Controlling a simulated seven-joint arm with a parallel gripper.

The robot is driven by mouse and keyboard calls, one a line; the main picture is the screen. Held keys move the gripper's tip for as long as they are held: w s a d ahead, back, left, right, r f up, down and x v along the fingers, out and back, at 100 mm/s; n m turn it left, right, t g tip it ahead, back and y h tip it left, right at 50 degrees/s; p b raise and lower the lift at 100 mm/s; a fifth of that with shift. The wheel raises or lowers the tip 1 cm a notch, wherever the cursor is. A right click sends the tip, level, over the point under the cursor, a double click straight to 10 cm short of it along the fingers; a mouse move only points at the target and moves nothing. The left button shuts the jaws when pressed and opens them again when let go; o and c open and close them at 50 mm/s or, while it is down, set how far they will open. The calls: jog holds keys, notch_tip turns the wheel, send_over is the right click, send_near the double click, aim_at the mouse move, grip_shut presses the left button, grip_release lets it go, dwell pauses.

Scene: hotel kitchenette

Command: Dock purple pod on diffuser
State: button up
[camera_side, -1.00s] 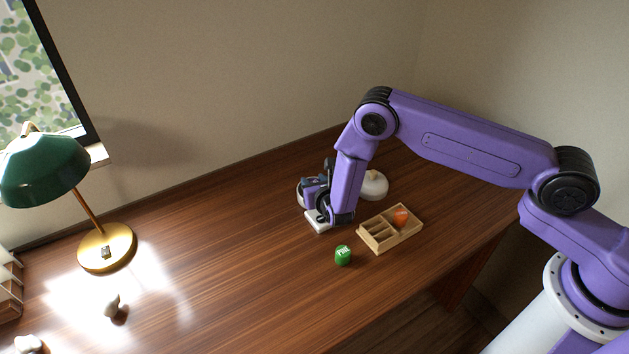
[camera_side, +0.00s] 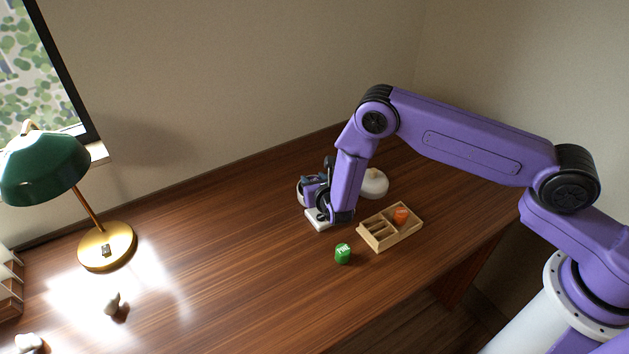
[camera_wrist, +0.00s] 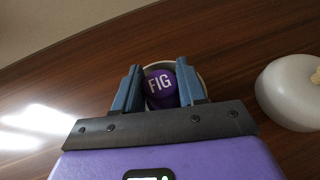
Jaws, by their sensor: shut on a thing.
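The purple pod (camera_wrist: 160,86), marked "FIG", sits between the two blue fingers of my gripper (camera_wrist: 159,88) in the wrist view. My gripper is shut on it. A pale round rim (camera_wrist: 154,66) shows just behind and around the pod; I cannot tell whether the pod rests in it or is above it. My wrist hides most of the device, and the pod is hidden there.
A wooden tray (camera_side: 392,241) with compartments holds an orange pod (camera_side: 400,215). A green pod (camera_side: 343,254) stands in front of it. A white domed object (camera_side: 374,184) is behind my wrist. A lamp (camera_side: 106,247) stands at left.

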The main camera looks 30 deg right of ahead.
jog(key=shift+f, duration=0.55)
jog(key=o, duration=0.8)
jog(key=shift+c, duration=0.2)
jog(key=shift+v, duration=5.5)
jog(key=shift+r, duration=0.15)
jog(key=s+d+r+m+g+h, duration=0.2)
jog(key=s+d+r+m+g, duration=0.15)
jog(key=d+r+m, duration=0.35)
jog(key=s+d+r+m+g+h, duration=0.2)
jog(key=s+d+r+m+h, duration=0.15)
jog(key=r, duration=0.55)
jog(key=s+d+r+m+g+y, duration=0.1)
jog(key=s+r+m+g+y, duration=0.1)
jog(key=s, duration=0.6)
jog(key=s+r+m+g+y, duration=0.2)
jog(key=s+m+g+y, duration=0.1)
jog(key=s, duration=0.6)
jog(key=s+d+r+m+g+y, duration=0.1)
jog(key=s+r+m+g+y, duration=0.1)
jog(key=s, duration=0.7)
jog(key=r+m+y, duration=0.1)
jog(key=m+y, duration=0.1)
jog(key=m, duration=0.1)
jog(key=shift+d, duration=0.35)
